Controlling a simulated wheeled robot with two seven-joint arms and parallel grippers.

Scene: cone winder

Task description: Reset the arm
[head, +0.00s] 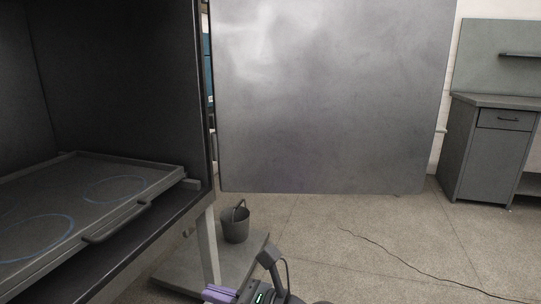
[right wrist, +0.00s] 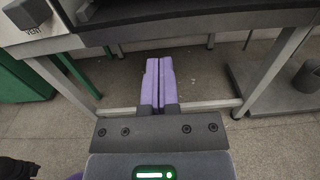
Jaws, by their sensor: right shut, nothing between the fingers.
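My right gripper (head: 220,294) shows at the bottom of the head view, low in front of the cabinet. Its purple fingers point left. In the right wrist view the purple fingers (right wrist: 158,82) lie side by side, shut, with nothing between them. They point toward the open space under the cabinet's frame and touch nothing that I can see. My left gripper is in neither view.
A dark open cabinet (head: 120,75) holds a pull-out tray (head: 150,178) with blue rings. Its large metal door (head: 330,95) stands open. A bucket (head: 236,224) sits on a low platform (head: 240,255). A cable (head: 400,258) crosses the floor. A grey workbench (head: 480,150) stands right.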

